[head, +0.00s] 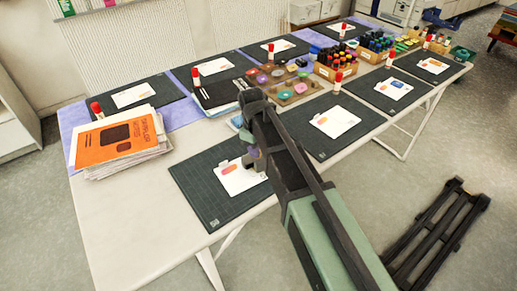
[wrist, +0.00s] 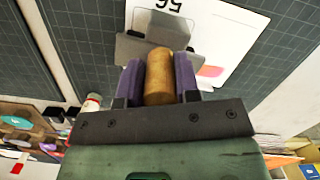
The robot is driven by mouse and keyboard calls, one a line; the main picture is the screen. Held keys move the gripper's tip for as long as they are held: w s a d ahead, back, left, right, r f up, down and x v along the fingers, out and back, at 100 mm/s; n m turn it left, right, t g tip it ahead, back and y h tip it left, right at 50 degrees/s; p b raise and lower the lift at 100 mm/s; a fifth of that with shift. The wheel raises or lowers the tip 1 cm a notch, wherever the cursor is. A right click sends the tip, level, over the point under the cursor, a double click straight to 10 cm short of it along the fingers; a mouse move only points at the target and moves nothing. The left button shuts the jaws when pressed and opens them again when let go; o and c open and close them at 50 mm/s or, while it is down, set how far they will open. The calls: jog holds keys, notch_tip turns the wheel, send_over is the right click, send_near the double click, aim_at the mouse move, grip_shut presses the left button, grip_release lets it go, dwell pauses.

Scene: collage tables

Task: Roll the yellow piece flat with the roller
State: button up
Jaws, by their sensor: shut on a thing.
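My gripper (wrist: 158,85) has purple fingers, shut on the tan wooden cylinder of the roller (wrist: 158,72). A grey part lies beyond the cylinder, over the white card. In the head view my gripper (head: 251,156) is low over the near dark mat, at the card's upper right; the roller is mostly hidden there. The white card (head: 243,181) carries an orange-red oval (head: 229,168). In the wrist view the card (wrist: 222,38) shows a pink and orange patch (wrist: 210,71) right of the roller. I cannot make out a separate yellow piece; my gripper and the roller cover part of the card.
The card lies on a dark cutting mat (head: 206,186). A stack of papers with an orange cover (head: 118,140) stands to the left. More mats with cards and red-capped glue sticks, a wooden tray (head: 290,92) and marker boxes fill the table. The front left tabletop is clear.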

jog(key=shift+r+p, duration=3.5)
jog(key=shift+r, duration=0.1)
